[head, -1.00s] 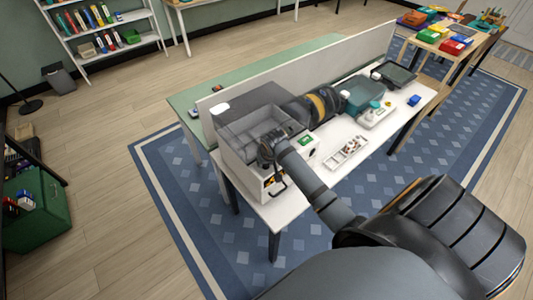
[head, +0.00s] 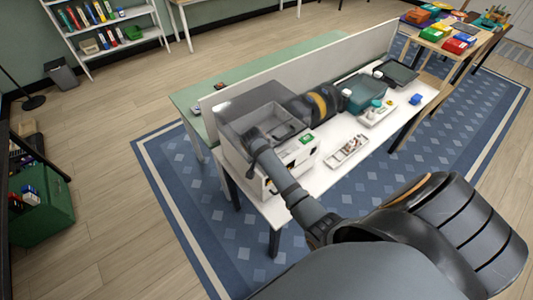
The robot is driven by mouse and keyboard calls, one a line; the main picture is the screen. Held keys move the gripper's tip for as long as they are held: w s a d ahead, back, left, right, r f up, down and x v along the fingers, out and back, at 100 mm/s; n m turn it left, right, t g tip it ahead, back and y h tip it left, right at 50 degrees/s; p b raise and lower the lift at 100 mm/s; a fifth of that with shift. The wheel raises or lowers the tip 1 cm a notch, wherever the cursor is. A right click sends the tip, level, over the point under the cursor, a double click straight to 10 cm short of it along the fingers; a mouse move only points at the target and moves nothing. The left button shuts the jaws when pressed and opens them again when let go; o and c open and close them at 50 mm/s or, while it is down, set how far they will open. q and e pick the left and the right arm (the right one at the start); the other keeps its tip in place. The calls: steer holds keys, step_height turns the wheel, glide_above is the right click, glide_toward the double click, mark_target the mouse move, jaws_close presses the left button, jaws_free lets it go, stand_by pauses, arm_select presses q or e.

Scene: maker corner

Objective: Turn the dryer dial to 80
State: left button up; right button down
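The dryer (head: 233,158) is a white box with a grey see-through cover, at the left end of the white table. My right arm reaches in from the lower right, and its gripper (head: 254,142) is over the front upper edge of the dryer. Its fingers are small and dark against the box, so I cannot tell whether they are open or touching it. I cannot make out the dial or its setting; my arm hides part of the dryer's front. My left gripper is not in view.
The white table (head: 330,168) also holds a dark spool with a yellow band (head: 318,103), a parts tray (head: 347,151), a teal case (head: 362,92) and a blue block (head: 416,99). A pale divider panel (head: 290,72) runs behind.

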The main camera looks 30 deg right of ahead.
steer(key=shift+m, duration=0.3)
steer(key=c, duration=1)
jaws_free()
